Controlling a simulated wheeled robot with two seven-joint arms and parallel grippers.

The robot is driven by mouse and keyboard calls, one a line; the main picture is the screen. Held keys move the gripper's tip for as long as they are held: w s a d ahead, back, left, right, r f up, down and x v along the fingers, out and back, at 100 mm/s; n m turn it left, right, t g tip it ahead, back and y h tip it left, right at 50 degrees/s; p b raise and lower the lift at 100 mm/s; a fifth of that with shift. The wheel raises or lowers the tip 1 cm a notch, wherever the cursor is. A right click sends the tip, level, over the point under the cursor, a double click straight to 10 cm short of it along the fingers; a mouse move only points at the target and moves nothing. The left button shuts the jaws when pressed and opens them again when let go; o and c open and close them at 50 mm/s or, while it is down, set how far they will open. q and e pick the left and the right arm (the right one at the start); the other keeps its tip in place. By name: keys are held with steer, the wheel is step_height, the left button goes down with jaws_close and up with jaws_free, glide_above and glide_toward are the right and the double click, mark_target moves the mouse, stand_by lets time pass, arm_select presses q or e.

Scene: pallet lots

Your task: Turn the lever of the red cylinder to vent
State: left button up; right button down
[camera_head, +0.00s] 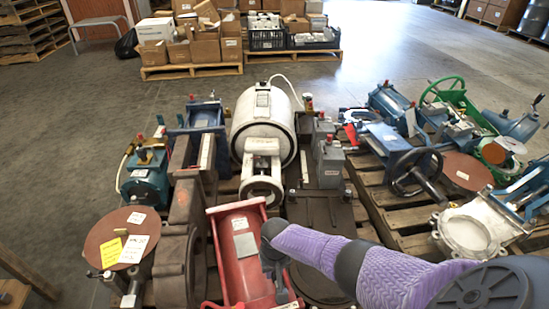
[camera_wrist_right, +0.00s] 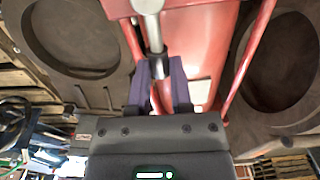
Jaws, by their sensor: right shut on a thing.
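The red cylinder (camera_head: 238,250) lies at the bottom centre of the head view, with a pale label on its body. In the wrist view its red body (camera_wrist_right: 205,50) fills the upper middle. Its lever (camera_wrist_right: 153,28), a grey rod with a dark end, reaches down between the fingers of my right gripper (camera_wrist_right: 162,78). The gripper is shut on the lever's dark end. In the head view, my right gripper (camera_head: 280,288) is over the cylinder's right side, and the wrist hides the lever there. No vent marking is legible. My left gripper is out of view.
A brown flanged block (camera_head: 178,262) stands close left of the cylinder, and a dark plate (camera_head: 322,215) lies to its right. A white cylinder (camera_head: 262,125) stands behind. Valves crowd the right pallet (camera_head: 375,200). Open floor (camera_head: 60,150) lies to the left.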

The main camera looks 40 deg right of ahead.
mark_target(275, 273)
steer(key=shift+a, duration=0.1)
stand_by(0.4)
steer(key=c, duration=0.5)
jaws_free()
steer(key=shift+c, duration=0.2)
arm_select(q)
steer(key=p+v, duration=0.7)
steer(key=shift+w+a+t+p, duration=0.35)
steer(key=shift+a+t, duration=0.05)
arm_select(e)
step_height(275, 273, up, 10)
steer(key=shift+f, duration=0.1)
